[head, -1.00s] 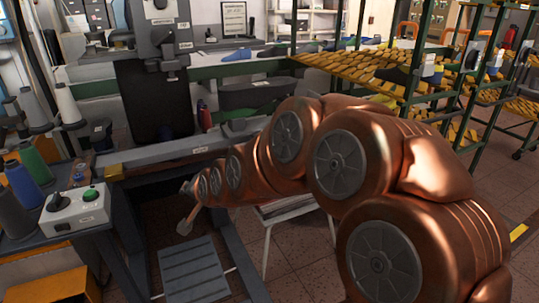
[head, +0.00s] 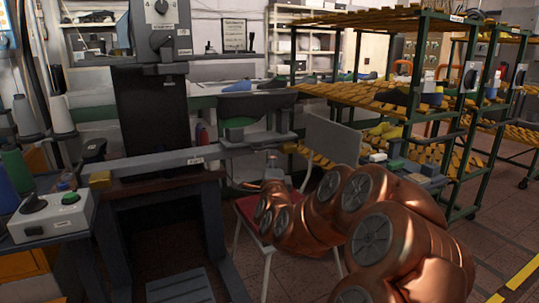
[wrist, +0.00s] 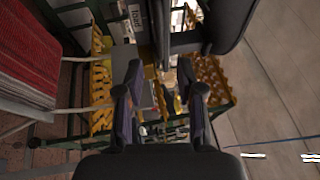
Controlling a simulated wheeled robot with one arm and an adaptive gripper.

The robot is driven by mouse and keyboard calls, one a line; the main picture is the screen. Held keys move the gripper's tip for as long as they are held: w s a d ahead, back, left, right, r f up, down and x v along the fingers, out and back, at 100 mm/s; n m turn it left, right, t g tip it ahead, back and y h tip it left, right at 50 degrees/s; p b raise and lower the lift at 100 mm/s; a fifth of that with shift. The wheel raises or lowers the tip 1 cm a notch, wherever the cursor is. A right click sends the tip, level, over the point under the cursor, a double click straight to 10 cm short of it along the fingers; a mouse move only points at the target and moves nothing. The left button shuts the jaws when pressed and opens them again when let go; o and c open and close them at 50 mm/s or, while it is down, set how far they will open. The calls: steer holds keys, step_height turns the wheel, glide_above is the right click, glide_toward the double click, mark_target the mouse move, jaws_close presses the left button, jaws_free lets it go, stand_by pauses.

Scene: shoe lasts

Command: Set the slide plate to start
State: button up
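A grey rail (head: 150,163) with a small label runs across the front of the dark press machine (head: 155,100). My gripper shows in the wrist view (wrist: 163,85), fingers apart with nothing visibly held. In the head view it is small and partly hidden by my copper arm, below and right of the plate, apart from the rail.
A chair with a red seat (head: 250,212) stands close beside my arm. A control box (head: 50,215) with a green button and thread spools are at the left. Green racks with yellow slatted shelves (head: 365,95) fill the right. Floor at the far right is clear.

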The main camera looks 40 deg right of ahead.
mark_target(260, 141)
steer(key=x, duration=0.7)
steer(key=shift+w, duration=0.25)
steer(key=shift+c, duration=0.2)
jaws_close()
stand_by(0.5)
